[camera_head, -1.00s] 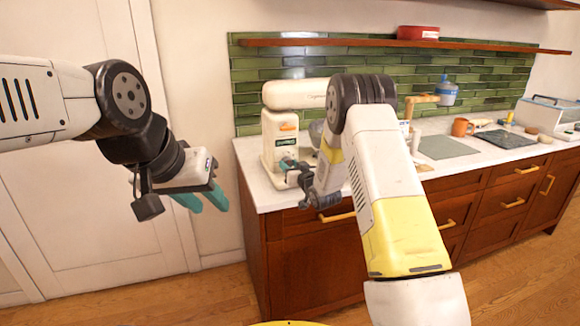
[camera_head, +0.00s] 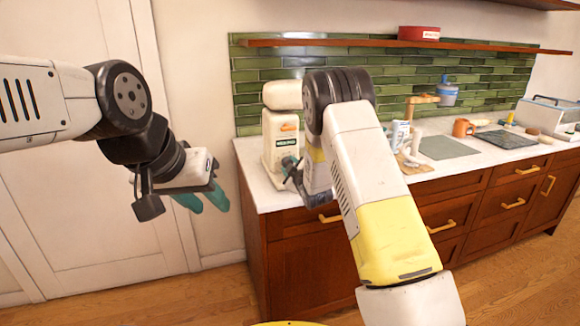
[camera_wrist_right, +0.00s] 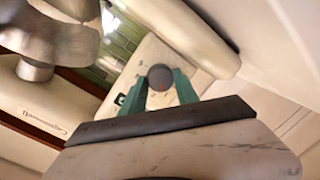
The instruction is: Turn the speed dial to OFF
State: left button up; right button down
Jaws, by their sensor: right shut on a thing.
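The speed dial (camera_wrist_right: 160,77) is a dark round knob with a small orange mark on the cream stand mixer, seen in the right wrist view. My right gripper (camera_wrist_right: 164,88) has its teal fingers on either side of the dial and is shut on it. I cannot read the dial's setting. In the head view, the mixer (camera_head: 268,150) stands at the left end of the counter, its right part hidden by my right arm. The dial and right fingertips are not clear there. My left gripper (camera_head: 203,201) hangs open and empty left of the counter.
The white counter (camera_head: 262,192) runs right from the mixer. A grey mat (camera_head: 447,148), an orange mug (camera_head: 463,128) and a dark board (camera_head: 505,139) lie farther right. A wooden shelf (camera_head: 340,43) with a red tin (camera_head: 418,33) is above. A metal bowl (camera_wrist_right: 30,35) is near my right wrist.

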jog(key=n, duration=0.5)
jog(key=shift+a+f+t+h, duration=0.1)
jog(key=shift+a+t+h, duration=0.05)
jog(key=shift+t+h, duration=0.2)
jog(key=shift+s+n+h, duration=0.1)
jog(key=shift+n+h, duration=0.15)
jog(key=shift+n, duration=1.75)
jog(key=c, duration=0.9)
grip_release()
jog(key=v, duration=0.7)
jog(key=shift+s+f, duration=0.15)
jog(key=shift+s, duration=0.25)
